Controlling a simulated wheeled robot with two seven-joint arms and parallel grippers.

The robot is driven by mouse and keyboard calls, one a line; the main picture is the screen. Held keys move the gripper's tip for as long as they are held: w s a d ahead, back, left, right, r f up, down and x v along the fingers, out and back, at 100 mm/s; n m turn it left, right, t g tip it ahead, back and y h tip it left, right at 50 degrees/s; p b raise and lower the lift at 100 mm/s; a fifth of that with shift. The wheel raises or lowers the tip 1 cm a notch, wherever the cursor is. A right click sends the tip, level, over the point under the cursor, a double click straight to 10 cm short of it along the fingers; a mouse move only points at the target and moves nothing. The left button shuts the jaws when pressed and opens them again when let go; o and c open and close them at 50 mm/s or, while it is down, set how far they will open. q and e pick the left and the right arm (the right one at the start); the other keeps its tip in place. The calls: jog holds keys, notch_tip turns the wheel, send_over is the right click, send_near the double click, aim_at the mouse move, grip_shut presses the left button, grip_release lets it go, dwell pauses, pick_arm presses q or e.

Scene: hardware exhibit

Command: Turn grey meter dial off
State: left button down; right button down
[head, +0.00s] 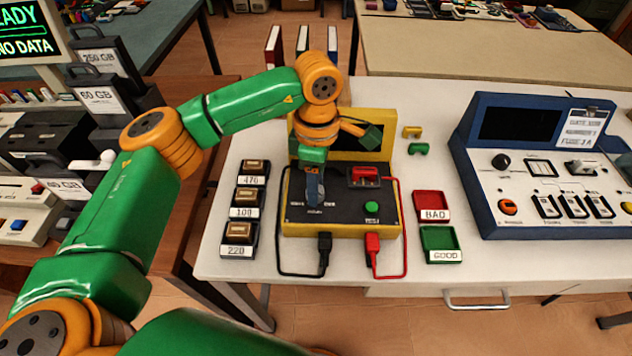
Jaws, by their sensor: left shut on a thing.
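The yellow meter (367,229) stands on the white table, with a black front panel and a dark screen behind it. My left gripper (314,196) reaches down from above onto the left part of the panel. It is shut on the grey meter dial, which is mostly hidden by the fingers, so its pointer setting cannot be read. Small white labels show around that spot, too small to read. A red part (365,175) and a green button (371,208) are on the panel's right side. My right gripper is not in view.
Black and red plugs with leads come off the meter's front. Labelled component trays (238,236) stand at left, a red BAD tray (432,204) and green GOOD tray (440,243) at right. A blue instrument (463,160) stands further right.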

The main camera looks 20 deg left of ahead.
pick_arm(q)
jog(key=shift+c, duration=2.2)
grip_release()
jog(key=r, duration=0.6)
jog(key=shift+w+r+b, duration=0.2)
jog(key=shift+w+b, duration=0.05)
jog(key=shift+b, duration=0.1)
jog(key=shift+a+r, duration=0.1)
jog(key=shift+r, duration=0.25)
jog(key=shift+r, duration=0.1)
